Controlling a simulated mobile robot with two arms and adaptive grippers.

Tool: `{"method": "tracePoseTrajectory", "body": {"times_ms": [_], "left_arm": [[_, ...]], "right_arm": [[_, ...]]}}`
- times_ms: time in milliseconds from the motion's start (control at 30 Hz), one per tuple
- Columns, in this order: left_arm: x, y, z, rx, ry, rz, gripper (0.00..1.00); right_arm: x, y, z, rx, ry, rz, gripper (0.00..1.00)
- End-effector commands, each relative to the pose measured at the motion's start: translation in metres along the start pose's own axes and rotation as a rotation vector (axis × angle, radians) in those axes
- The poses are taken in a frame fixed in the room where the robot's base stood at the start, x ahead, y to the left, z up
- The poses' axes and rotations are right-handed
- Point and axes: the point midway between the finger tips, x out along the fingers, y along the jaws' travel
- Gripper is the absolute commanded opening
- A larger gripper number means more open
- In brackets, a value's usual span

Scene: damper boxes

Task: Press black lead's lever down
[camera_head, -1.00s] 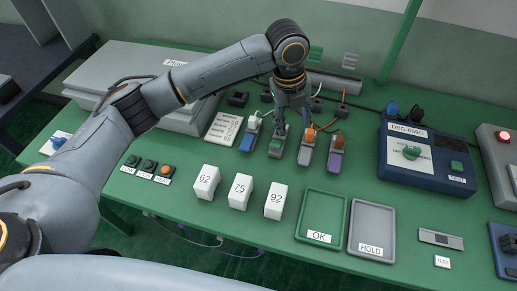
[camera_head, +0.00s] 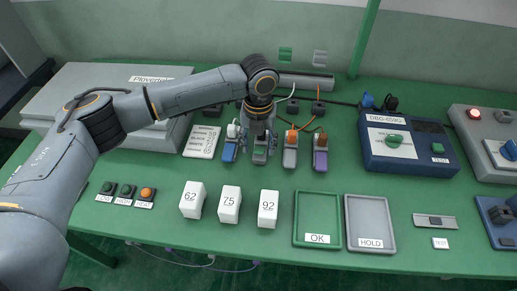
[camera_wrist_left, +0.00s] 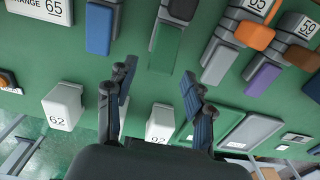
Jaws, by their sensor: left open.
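A row of small grey lever connectors lies on the green table. The one with the green lever (camera_head: 259,153) has a black part at its back, visible in the wrist view (camera_wrist_left: 182,10); its green lever (camera_wrist_left: 166,45) faces me. My left gripper (camera_head: 259,143) is above this connector, pointing down, and hides its rear in the head view. In the wrist view my left gripper (camera_wrist_left: 158,82) is open with nothing between its fingers. Whether it touches the lever I cannot tell. My right gripper is not in view.
A blue-lever connector (camera_head: 229,152) stands to the left, with grey (camera_head: 290,157) and purple (camera_head: 320,160) ones to the right. White blocks marked 62 (camera_head: 192,201), 75 (camera_head: 229,205) and 92 (camera_head: 268,209) stand in front. A green OK tray (camera_head: 299,243) lies nearer the front edge.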

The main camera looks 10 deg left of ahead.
Motion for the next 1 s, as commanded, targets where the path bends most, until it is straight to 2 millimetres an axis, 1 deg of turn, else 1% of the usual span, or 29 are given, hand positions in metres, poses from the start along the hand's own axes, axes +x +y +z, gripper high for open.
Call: {"method": "tracePoseTrajectory", "body": {"times_ms": [33, 100, 200, 333, 567, 600, 667, 700, 767, 800, 833, 1000], "left_arm": [[0.008, 0.000, -0.001, 0.000, 0.002, 0.001, 0.53], [0.016, 0.000, 0.000, 0.000, 0.001, 0.001, 0.53], [0.024, 0.000, 0.000, -0.001, -0.001, 0.000, 0.53], [0.029, 0.000, 0.000, 0.000, -0.001, 0.000, 0.53], [0.029, 0.000, 0.000, 0.000, -0.001, 0.000, 0.53], [0.029, 0.000, 0.000, 0.000, -0.001, 0.000, 0.45], [0.029, 0.000, 0.000, 0.000, -0.001, 0.000, 0.32], [0.029, 0.000, 0.000, 0.000, -0.001, 0.000, 0.24], [0.029, 0.000, 0.000, 0.000, -0.001, 0.000, 0.12], [0.029, 0.000, 0.000, 0.000, -0.001, 0.000, 0.04], [0.029, 0.000, 0.000, 0.000, -0.001, 0.000, 0.00], [0.029, 0.000, -0.002, 0.001, -0.022, 0.002, 0.00]], "right_arm": [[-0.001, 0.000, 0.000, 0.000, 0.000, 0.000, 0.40], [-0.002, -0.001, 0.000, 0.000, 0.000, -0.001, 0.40], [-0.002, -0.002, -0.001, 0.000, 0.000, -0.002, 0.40], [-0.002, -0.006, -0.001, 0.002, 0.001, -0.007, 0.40], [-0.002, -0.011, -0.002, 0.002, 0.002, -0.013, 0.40], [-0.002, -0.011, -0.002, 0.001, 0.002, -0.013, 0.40], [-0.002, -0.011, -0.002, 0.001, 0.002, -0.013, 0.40], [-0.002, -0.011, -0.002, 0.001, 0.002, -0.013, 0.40], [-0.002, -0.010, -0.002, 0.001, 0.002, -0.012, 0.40], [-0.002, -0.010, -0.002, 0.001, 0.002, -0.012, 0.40], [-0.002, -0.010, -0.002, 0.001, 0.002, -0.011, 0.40], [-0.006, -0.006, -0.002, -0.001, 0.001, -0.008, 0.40]]}}
